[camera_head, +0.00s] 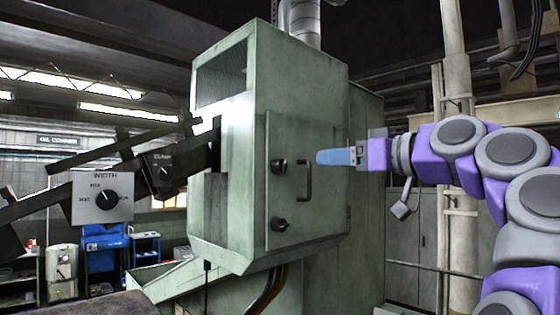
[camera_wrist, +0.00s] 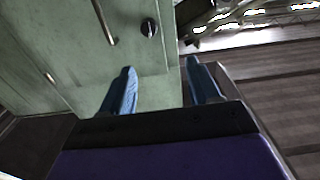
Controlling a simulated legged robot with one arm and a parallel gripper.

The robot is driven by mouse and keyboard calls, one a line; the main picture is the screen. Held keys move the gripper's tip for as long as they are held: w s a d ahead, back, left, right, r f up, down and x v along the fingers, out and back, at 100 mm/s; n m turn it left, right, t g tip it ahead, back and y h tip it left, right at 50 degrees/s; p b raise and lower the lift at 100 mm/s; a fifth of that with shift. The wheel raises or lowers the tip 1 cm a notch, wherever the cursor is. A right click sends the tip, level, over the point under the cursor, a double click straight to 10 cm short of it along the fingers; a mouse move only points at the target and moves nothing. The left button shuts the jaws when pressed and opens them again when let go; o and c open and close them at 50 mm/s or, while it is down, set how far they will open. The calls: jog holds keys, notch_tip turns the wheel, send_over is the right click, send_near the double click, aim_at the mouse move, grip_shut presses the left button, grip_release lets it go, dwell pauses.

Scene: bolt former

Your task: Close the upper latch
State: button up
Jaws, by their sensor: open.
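The upper latch (camera_head: 278,166) is a dark round knob high on the green machine's door (camera_head: 290,205), left of the door's bar handle (camera_head: 309,180). A similar lower latch (camera_head: 279,224) sits below it. My gripper (camera_head: 322,157) is in front of the door, right of the upper latch and at about its height, apart from it. In the wrist view my gripper (camera_wrist: 160,68) is open with nothing between its blue fingers. One dark knob (camera_wrist: 149,27), apparently the upper latch, shows beyond the fingertips, beside the handle (camera_wrist: 104,22). Its exact turn is hard to read.
A control panel with a WIDTH dial (camera_head: 103,198) and dark arms stand left of the machine. A grey duct (camera_head: 300,20) rises from its top. A pale pipe column (camera_head: 456,90) stands behind my arm. The space directly in front of the door looks clear.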

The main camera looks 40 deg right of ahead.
jog(key=p, duration=0.2)
send_near(285, 165)
jog(key=w+d, duration=0.2)
jog(key=w, duration=0.1)
jog(key=w+a, duration=0.1)
jog(key=w, duration=0.1)
jog(key=w+a, duration=0.1)
jog(key=w, duration=0.1)
jog(key=w+a+p, duration=0.1)
jog(key=a, duration=0.1)
jog(key=shift+w+r, duration=0.2)
jog(key=shift+w, duration=0.2)
jog(key=shift+w+d+f, duration=0.15)
jog(key=shift+w+d, duration=0.1)
jog(key=shift+d, duration=0.2)
jog(key=shift+w+d+f, duration=0.15)
jog(key=shift+w+d, duration=0.15)
jog(key=shift+d, duration=0.5)
jog(key=shift+s, duration=0.1)
jog(key=shift+s+a+r, duration=0.15)
jog(key=shift+a, duration=0.6)
jog(key=c, duration=0.4)
jog(key=shift+c, duration=1)
jog(key=shift+d, duration=0.25)
jog(key=c, duration=0.3)
jog(key=shift+c, duration=0.7)
